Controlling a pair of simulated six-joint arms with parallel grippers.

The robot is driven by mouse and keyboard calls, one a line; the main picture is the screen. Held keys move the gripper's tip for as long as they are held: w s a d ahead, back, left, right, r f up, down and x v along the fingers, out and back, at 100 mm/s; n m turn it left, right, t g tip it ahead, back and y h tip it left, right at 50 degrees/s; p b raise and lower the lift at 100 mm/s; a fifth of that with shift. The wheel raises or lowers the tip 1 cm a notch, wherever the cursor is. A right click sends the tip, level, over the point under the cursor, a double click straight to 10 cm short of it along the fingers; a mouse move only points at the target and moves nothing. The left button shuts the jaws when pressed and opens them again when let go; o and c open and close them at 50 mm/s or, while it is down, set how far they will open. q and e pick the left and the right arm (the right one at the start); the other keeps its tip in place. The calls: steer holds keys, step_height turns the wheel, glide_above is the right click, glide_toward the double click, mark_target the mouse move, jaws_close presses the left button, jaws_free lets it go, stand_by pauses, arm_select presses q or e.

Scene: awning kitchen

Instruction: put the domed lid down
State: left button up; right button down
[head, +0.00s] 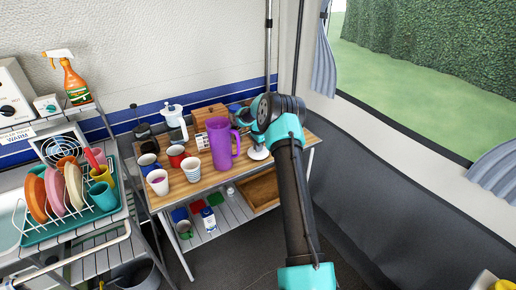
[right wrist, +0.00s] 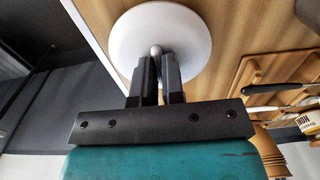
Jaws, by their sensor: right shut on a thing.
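The white domed lid (right wrist: 195,38) fills the top middle of the right wrist view, its small round grey knob facing my gripper. My right gripper (right wrist: 157,62) is shut on the knob. In the head view the lid (head: 258,153) shows as a small white disc at the right end of the wooden table top (head: 208,172), just right of the purple pitcher (head: 221,145). My right arm covers part of it. I cannot tell whether its rim touches the wood. My left gripper is not in view.
Several mugs, including a striped cup (head: 191,169), stand left of the pitcher. A dish rack (head: 75,215) is at the left. The table's right edge is close to the lid.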

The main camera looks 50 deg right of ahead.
steer(key=shift+f, duration=0.3)
steer(key=c, duration=1.2)
jaws_free()
steer(key=shift+r, duration=0.1)
step_height(320, 180, up, 12)
steer(key=shift+s+r, duration=0.1)
steer(key=shift+o, duration=0.2)
